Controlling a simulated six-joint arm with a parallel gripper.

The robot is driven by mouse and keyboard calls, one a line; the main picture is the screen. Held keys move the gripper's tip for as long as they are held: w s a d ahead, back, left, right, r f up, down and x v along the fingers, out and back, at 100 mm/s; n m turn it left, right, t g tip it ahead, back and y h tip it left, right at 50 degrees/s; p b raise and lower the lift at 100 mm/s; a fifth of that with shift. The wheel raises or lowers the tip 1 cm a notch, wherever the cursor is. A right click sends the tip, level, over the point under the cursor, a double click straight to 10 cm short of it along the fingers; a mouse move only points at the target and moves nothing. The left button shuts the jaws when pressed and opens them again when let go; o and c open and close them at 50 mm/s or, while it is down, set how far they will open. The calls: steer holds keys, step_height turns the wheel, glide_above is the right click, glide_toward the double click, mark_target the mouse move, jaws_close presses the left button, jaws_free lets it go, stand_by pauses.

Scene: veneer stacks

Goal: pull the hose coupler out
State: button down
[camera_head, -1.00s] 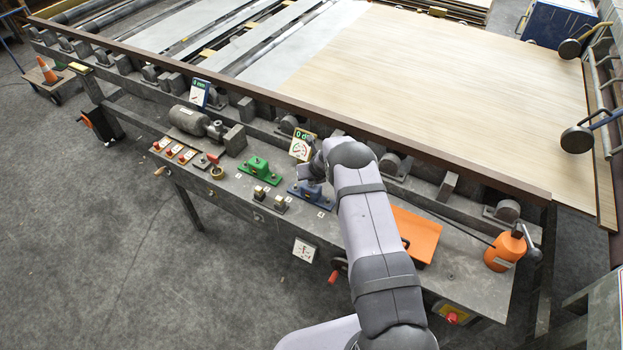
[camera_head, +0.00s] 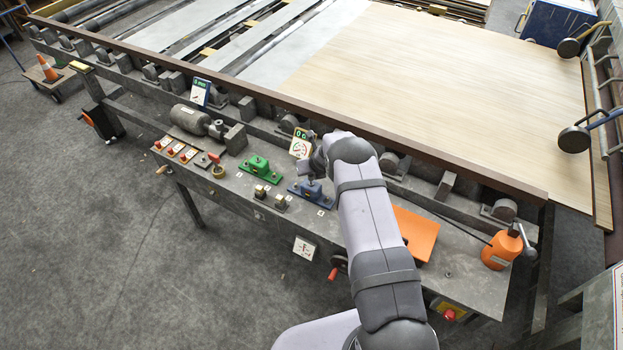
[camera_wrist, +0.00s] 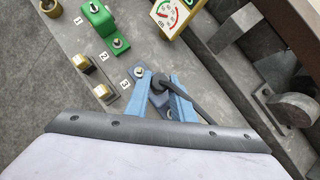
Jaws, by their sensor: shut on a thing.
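The hose coupler (camera_wrist: 159,81) is a dark, round end piece with a dark hose (camera_wrist: 205,104) bending away to the right. In the wrist view my gripper (camera_wrist: 160,78) has its two light-blue fingers on either side of the coupler, shut on it. The coupler is at a blue-grey block with a bolted base plate (camera_wrist: 139,72), near the label 3. I cannot tell whether it is still seated in the block. In the head view the blue block (camera_head: 311,190) stands on the bench below my gripper (camera_head: 312,178), and the coupler is mostly hidden by my wrist.
A green block (camera_head: 260,167) and brass fittings (camera_head: 279,203) stand left of the blue one. A gauge card (camera_head: 300,146) stands close behind. An orange plate (camera_head: 414,232) and an orange canister (camera_head: 500,250) are to the right. A brown rail (camera_head: 440,163) runs behind the bench.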

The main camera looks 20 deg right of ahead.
steer(key=shift+r, duration=0.1)
steer(key=shift+r+p, duration=1.95)
steer(key=shift+p, duration=0.05)
steer(key=shift+d, duration=0.1)
